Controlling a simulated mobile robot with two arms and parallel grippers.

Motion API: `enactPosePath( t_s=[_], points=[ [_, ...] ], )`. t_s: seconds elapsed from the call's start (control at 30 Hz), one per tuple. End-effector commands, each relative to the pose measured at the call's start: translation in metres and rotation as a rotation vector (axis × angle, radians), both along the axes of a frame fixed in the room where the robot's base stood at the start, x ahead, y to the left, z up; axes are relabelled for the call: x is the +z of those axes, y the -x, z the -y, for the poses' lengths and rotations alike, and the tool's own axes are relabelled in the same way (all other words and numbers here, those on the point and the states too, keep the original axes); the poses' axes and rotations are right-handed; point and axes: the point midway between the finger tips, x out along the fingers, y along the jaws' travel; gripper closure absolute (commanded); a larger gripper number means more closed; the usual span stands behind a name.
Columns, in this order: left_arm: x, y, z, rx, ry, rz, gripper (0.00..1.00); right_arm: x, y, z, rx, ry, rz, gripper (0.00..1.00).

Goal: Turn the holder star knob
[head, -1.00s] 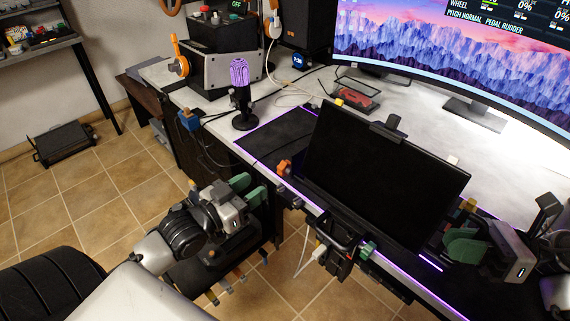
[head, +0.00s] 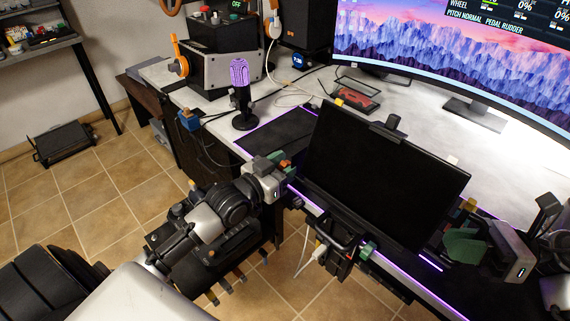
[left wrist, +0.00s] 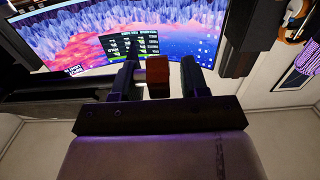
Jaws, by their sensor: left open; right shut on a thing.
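An orange star knob (head: 285,163) sits at the left side of the holder under a dark flat screen (head: 385,175). My left gripper (head: 279,164) is open at the knob, which is mostly hidden behind it in the head view. In the left wrist view the red-orange knob (left wrist: 158,78) lies between the two dark fingers, with a gap visible on each side. My right gripper (head: 455,247) is at the lower right edge of the screen, its green fingers shut, seemingly on that edge; the contact is partly hidden.
The desk (head: 425,115) carries a purple microphone (head: 240,75), a red device (head: 357,95) and a large curved monitor (head: 450,50). A green knob (head: 367,250) and cables hang at the desk's front edge.

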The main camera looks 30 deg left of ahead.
Motion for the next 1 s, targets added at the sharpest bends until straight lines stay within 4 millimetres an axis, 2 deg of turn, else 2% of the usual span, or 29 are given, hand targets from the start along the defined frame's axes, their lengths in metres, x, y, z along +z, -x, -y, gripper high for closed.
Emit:
enactPosePath(
  t_s=[0.1, 0.4, 0.73, 1.0],
  points=[
    [-0.0001, 0.0002, -0.0001, 0.000, 0.000, 0.000, 0.57, -0.0012, 0.0017, -0.0009, 0.006, 0.001, -0.003, 1.00],
    [0.0001, 0.0004, -0.0001, 0.000, 0.000, 0.001, 1.00, -0.0013, 0.0018, -0.0010, 0.006, 0.001, -0.003, 1.00],
    [0.0013, -0.0006, 0.0004, -0.002, -0.011, -0.038, 1.00, -0.0014, 0.0018, -0.0009, 0.007, 0.002, -0.002, 1.00],
    [0.0022, -0.0028, 0.0009, -0.003, -0.060, -0.196, 1.00, -0.0013, 0.0019, -0.0010, 0.008, 0.002, -0.003, 1.00]
  ],
)
